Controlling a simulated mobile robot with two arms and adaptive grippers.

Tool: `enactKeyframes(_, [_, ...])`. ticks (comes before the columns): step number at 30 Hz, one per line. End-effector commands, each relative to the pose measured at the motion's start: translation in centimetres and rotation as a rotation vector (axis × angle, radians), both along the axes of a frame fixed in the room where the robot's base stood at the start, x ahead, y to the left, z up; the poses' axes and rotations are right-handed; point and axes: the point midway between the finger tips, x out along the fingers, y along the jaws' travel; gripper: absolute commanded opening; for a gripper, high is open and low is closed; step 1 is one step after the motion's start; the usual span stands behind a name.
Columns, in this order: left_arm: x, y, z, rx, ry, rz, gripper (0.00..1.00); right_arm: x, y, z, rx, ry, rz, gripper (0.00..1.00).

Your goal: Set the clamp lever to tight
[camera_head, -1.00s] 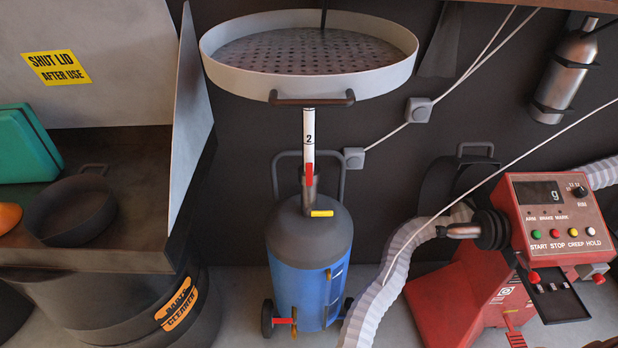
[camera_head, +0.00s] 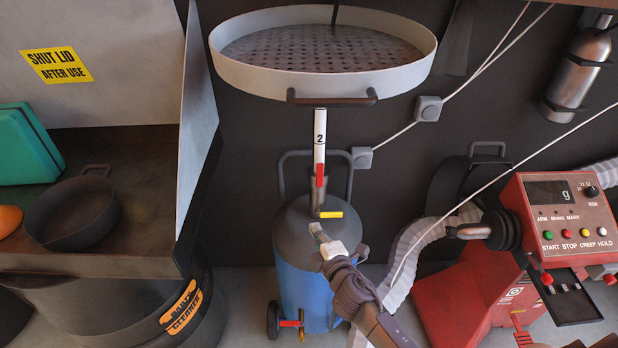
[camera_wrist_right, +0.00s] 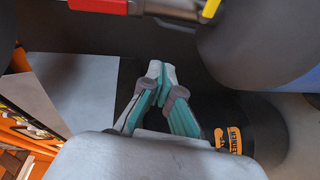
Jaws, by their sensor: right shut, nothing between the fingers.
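The oil drainer has a blue tank (camera_head: 300,285) with a dark grey top, a white post (camera_head: 319,135) marked 2 and a wide round pan (camera_head: 300,80) above. A small red piece (camera_head: 320,174) sits upright at the post's metal collar, and a yellow bar (camera_head: 330,214) points right at the collar's foot. I cannot tell for sure which is the clamp lever. Both show at the top of the right wrist view, red (camera_wrist_right: 98,5) and yellow (camera_wrist_right: 211,8). My right gripper (camera_head: 316,230) is shut and empty, just below the yellow bar in the picture, apparently not touching it. My left gripper is out of view.
A parts washer (camera_head: 120,250) with a black pan (camera_head: 72,213) stands at left. A red machine (camera_head: 460,300) with a button panel (camera_head: 572,215) and a pale hose stand at right. A thin white cable crosses in front of the wall.

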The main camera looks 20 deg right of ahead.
Motion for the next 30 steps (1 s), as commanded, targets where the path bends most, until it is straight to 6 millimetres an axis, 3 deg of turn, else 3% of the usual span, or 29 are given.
enactKeyframes(1, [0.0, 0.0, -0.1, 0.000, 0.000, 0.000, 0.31, 0.5, 0.3, 2.5, -0.036, -0.056, 0.010, 0.00])
enactKeyframes(3, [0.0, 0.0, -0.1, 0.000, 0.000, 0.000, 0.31, 0.9, 0.5, 5.1, -0.080, -0.113, 0.019, 0.00])
enactKeyframes(7, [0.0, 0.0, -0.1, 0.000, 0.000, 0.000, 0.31, 1.2, 0.7, 7.8, -0.125, -0.173, 0.024, 0.00])
enactKeyframes(21, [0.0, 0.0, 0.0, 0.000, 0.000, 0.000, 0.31, 1.7, 0.8, 8.3, -0.132, -0.183, 0.023, 0.00])
enactKeyframes(26, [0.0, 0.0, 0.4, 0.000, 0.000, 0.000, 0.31, 3.9, 0.9, 8.5, -0.132, -0.184, 0.022, 0.00])
enactKeyframes(30, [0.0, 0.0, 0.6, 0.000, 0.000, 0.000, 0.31, 6.9, 1.1, 8.4, -0.131, -0.182, 0.022, 0.00])
